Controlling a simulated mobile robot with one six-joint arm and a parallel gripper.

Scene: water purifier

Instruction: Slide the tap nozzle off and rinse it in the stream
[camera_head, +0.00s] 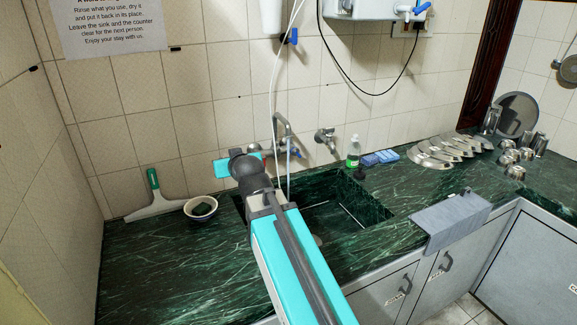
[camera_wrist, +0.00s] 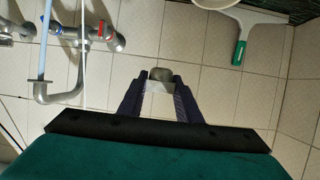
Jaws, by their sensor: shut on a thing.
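My gripper (camera_wrist: 160,86) is shut on a small grey rounded piece, the tap nozzle (camera_wrist: 160,74), held between its two dark fingertips in the wrist view. The nozzle is apart from the tap. In the head view my gripper's teal hand (camera_head: 238,166) is left of the tap, and the fingers and nozzle are hidden. The metal swan-neck tap (camera_head: 282,128) stands at the back wall; it also shows upside down in the wrist view (camera_wrist: 76,80). A pale blue streak that looks like running water (camera_wrist: 46,45) comes from its spout mouth.
The dark green sink (camera_head: 350,205) lies below, partly behind my arm. A bowl (camera_head: 201,207) and a squeegee (camera_head: 153,195) are on the left. A soap bottle (camera_head: 353,151), blue sponges (camera_head: 380,158) and metal lids (camera_head: 440,150) stand right. A white hose (camera_head: 275,85) hangs by the tap.

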